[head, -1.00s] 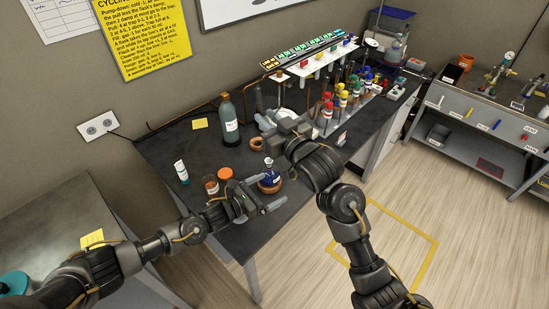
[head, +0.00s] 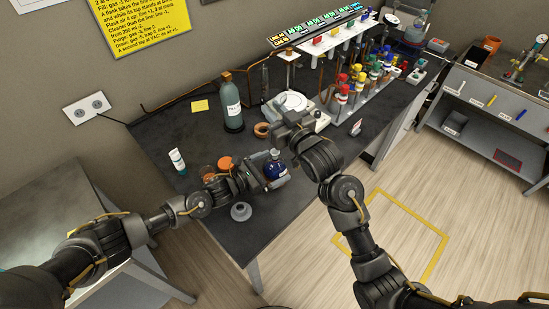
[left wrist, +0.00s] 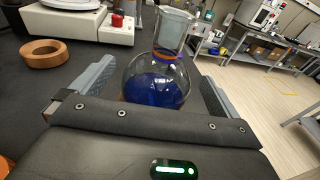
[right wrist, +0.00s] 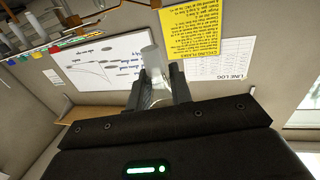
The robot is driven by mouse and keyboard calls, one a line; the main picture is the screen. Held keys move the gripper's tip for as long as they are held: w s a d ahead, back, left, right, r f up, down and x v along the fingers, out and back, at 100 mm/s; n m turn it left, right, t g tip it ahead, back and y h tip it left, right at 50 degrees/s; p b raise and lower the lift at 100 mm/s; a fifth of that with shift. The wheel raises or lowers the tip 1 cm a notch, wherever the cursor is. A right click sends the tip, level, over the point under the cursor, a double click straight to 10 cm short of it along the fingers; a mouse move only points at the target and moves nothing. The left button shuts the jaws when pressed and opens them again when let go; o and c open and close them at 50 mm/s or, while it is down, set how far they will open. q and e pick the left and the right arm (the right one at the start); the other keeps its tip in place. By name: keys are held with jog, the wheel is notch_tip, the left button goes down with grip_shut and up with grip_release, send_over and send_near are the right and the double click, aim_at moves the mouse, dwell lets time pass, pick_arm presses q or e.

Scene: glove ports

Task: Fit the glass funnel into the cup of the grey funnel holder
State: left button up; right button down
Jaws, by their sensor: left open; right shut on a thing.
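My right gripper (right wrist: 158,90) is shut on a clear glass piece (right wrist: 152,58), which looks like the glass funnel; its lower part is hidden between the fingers. In the head view this gripper (head: 277,127) is above the bench, and the glass is hard to make out. A small round grey piece (head: 241,212) with a raised middle, apparently the grey funnel holder, stands near the bench's front edge, below my left gripper. My left gripper (head: 274,172) is open, its fingers either side of a round flask (left wrist: 150,82) of blue liquid, also in the head view (head: 274,168).
A cork ring (head: 262,130) lies on the bench beside a white balance (head: 294,108). A tall green-grey bottle (head: 232,112) stands behind. Orange-lidded jars (head: 225,163) and a small white tube (head: 177,161) are at left. The bench between tube and bottle is clear.

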pick_arm(q)
jog(key=f+b, duration=0.1)
jog(key=f, duration=0.1)
jog(key=shift+w+d+f+b, duration=0.1)
jog(key=shift+w+f+b, duration=0.1)
jog(key=shift+f+b, duration=0.2)
pick_arm(e)
jog(key=f, duration=0.4)
jog(key=shift+w+d+f, duration=0.15)
jog(key=shift+w+f, duration=0.05)
jog(key=shift+f, duration=0.15)
pick_arm(q)
jog(key=shift+r, duration=0.15)
pick_arm(e)
jog(key=shift+s, duration=0.1)
notch_tip(320, 180, down, 5)
jog(key=shift+f, duration=0.1)
pick_arm(q)
jog(key=shift+r+p, duration=0.35)
jog(key=shift+p, duration=0.05)
pick_arm(e)
notch_tip(320, 180, down, 4)
jog(key=shift+f, duration=0.2)
